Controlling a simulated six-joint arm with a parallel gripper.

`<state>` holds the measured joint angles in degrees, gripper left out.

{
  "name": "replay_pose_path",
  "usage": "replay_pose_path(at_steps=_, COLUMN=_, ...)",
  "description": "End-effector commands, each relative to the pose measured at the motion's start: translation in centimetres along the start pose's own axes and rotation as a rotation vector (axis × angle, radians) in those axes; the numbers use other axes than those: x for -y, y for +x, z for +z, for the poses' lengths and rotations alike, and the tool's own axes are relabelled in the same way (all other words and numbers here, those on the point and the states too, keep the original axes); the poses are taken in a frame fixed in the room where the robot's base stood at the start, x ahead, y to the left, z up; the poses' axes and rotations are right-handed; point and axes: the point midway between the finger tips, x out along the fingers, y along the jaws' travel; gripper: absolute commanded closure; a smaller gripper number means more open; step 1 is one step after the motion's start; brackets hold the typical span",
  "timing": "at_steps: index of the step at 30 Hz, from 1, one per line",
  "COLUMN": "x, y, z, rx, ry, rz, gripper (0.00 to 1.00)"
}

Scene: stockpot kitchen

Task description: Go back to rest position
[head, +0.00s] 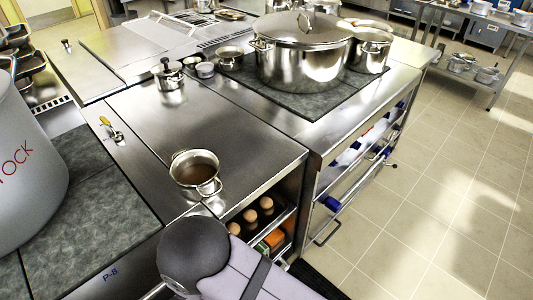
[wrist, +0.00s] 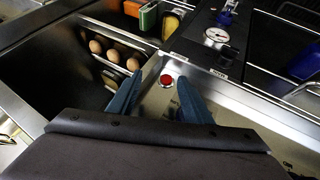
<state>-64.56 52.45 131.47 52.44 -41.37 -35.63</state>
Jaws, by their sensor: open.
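My gripper (wrist: 160,98) shows in the wrist view, with two blue fingers spread apart and nothing held between them. Past the fingertips, a round red button (wrist: 166,81) sits on a metal panel and appears in the gap between them. I cannot tell how far the fingers are from the panel. In the head view my arm rises from the bottom edge beside the counter front, and the fingers are hidden there.
A small pot of brown liquid (head: 196,174) stands near the counter edge, close to my arm. Eggs (head: 251,214) sit on a shelf below. A large grey stockpot (head: 30,165) is at left. A lidded steel pot (head: 303,55) stands behind. Floor at right is clear.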

Motion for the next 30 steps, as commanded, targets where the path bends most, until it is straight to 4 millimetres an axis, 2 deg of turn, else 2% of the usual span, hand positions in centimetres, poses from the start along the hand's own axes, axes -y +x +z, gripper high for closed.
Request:
replay_pose_path(at_steps=1, x=-1.4, y=-0.4, z=-0.6, rx=0.030, ry=0.060, rz=-0.032, gripper=0.55)
replay_pose_path(at_steps=5, x=-4.4, y=-2.0, z=-1.4, rx=0.113, ry=0.201, rz=-0.134, gripper=0.55)
replay_pose_path(at_steps=9, x=-8.6, y=-5.0, z=-1.9, rx=0.199, ry=0.358, rz=-0.231, gripper=0.55)
replay_pose_path(at_steps=12, x=-11.9, y=-7.7, z=-1.4, rx=0.263, ry=0.455, rz=-0.277, gripper=0.55)
replay_pose_path(at_steps=17, x=-17.4, y=-12.9, z=1.3, rx=0.383, ry=0.591, rz=-0.300, gripper=0.55)
replay_pose_path(at_steps=21, x=-21.1, y=-17.4, z=4.8, rx=0.494, ry=0.687, rz=-0.276, gripper=0.55)
replay_pose_path(at_steps=27, x=-24.0, y=-22.3, z=9.1, rx=0.620, ry=0.782, rz=-0.220, gripper=0.55)
replay_pose_path(at_steps=30, x=-24.5, y=-23.6, z=10.2, rx=0.656, ry=0.807, rz=-0.202, gripper=0.55)
